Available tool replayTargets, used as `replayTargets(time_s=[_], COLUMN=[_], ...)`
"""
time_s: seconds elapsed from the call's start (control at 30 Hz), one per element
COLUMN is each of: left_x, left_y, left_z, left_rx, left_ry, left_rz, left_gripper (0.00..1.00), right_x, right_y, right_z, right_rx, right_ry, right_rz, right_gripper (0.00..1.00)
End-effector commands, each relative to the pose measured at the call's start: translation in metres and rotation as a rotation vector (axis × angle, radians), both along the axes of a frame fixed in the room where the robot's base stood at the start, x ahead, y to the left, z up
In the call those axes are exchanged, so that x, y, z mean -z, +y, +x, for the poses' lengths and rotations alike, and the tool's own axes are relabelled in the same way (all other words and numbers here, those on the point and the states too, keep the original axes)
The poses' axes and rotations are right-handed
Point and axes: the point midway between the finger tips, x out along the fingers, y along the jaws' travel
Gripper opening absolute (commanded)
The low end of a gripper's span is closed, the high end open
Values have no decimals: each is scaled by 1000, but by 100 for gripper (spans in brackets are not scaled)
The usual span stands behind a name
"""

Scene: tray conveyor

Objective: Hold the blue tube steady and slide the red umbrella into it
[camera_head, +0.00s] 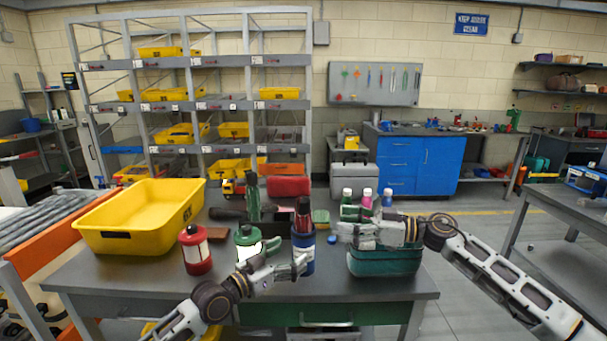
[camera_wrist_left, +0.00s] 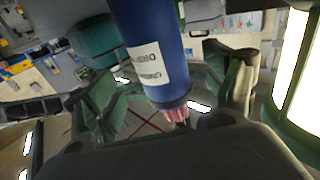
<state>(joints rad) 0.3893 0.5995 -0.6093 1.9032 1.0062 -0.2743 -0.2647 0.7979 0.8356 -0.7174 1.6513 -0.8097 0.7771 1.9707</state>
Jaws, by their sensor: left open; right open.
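The blue tube (camera_head: 303,254) stands upright on the table, with a white label on its side. The dark red umbrella (camera_head: 303,214) rises from the tube's top, its lower part hidden inside. In the left wrist view the tube (camera_wrist_left: 155,45) lies between the open fingers of my left gripper (camera_wrist_left: 165,95), and a red piece of umbrella (camera_wrist_left: 176,114) shows at its end. In the head view my left gripper (camera_head: 298,264) is at the tube's front left; contact cannot be told. My right gripper (camera_head: 343,232) is open and empty, just right of the tube, pointing left.
A red lantern-like container (camera_head: 196,250) and a green one (camera_head: 247,241) stand left of the tube. A large yellow bin (camera_head: 130,238) fills the table's left. A dark green bottle (camera_head: 253,198) stands behind.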

Motion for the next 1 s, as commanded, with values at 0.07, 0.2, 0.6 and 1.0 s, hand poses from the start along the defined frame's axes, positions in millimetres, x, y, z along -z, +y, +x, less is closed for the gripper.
replayTargets(time_s=[0.07, 0.2, 0.6, 1.0], left_x=[0, 0, 1, 0], left_y=[6, 14, 35, 42], left_z=[-5, -13, -34, -41], left_rx=[-1, -1, -1, 0], left_ry=[-1, 0, 0, 0], left_rz=[1, 0, 1, -1], left_gripper=[84, 84, 84, 84], right_x=[0, 0, 0, 0], right_y=[0, 0, 0, 0], right_z=[0, 0, 0, 0], right_rx=[0, 0, 0, 0], right_ry=[0, 0, 0, 0], right_rz=[0, 0, 0, 0], right_gripper=[69, 69, 69, 69])
